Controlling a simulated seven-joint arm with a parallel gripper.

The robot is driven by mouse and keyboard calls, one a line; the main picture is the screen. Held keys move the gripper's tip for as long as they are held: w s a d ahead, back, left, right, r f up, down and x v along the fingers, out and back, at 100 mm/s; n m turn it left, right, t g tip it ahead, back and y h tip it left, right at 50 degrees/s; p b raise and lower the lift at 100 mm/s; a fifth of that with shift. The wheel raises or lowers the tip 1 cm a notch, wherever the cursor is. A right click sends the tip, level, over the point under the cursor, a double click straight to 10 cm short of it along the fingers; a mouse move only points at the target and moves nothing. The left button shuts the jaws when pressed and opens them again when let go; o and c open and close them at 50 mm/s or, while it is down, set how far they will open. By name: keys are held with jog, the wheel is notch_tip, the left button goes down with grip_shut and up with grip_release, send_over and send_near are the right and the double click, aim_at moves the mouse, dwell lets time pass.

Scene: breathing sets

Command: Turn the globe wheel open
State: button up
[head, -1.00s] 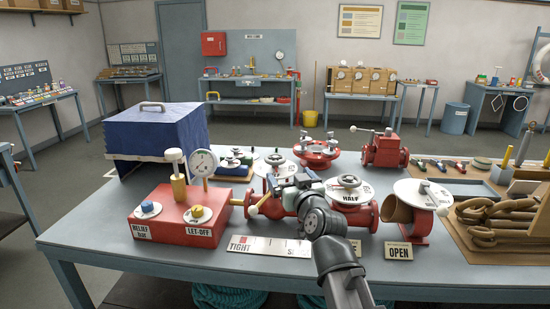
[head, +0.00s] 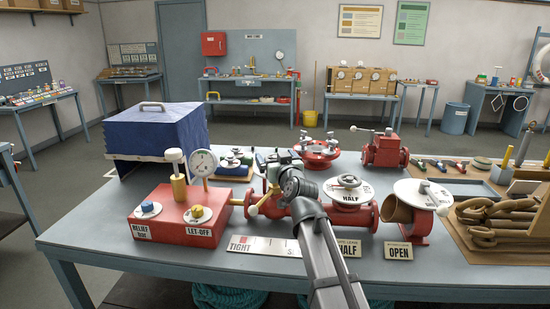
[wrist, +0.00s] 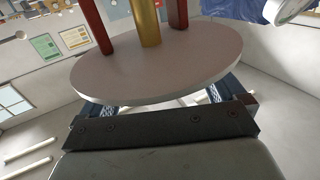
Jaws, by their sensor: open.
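The globe valve (head: 268,204) is red, in the left part of the pipe row on the bench. My gripper (head: 272,160) is over its top and hides most of its plate and its wheel. The wrist view is upside down. It shows the underside of a round pale plate (wrist: 160,68) with a brass stem (wrist: 149,22) between two red posts. My two fingers show at either side beyond the plate's edge, on its upper side, apart from each other. The plate hides the fingertips and whatever is between them; contact with the wheel cannot be told.
The red RELIEF/LET-OFF box (head: 180,218) with a gauge (head: 203,162) is at the left, before a blue cover (head: 155,132). Label plates (head: 398,252) line the front.

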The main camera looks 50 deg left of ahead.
jog(key=shift+w+a, duration=0.15)
jog(key=shift+a, duration=0.3)
jog(key=shift+c, duration=0.2)
jog(key=c, duration=0.9)
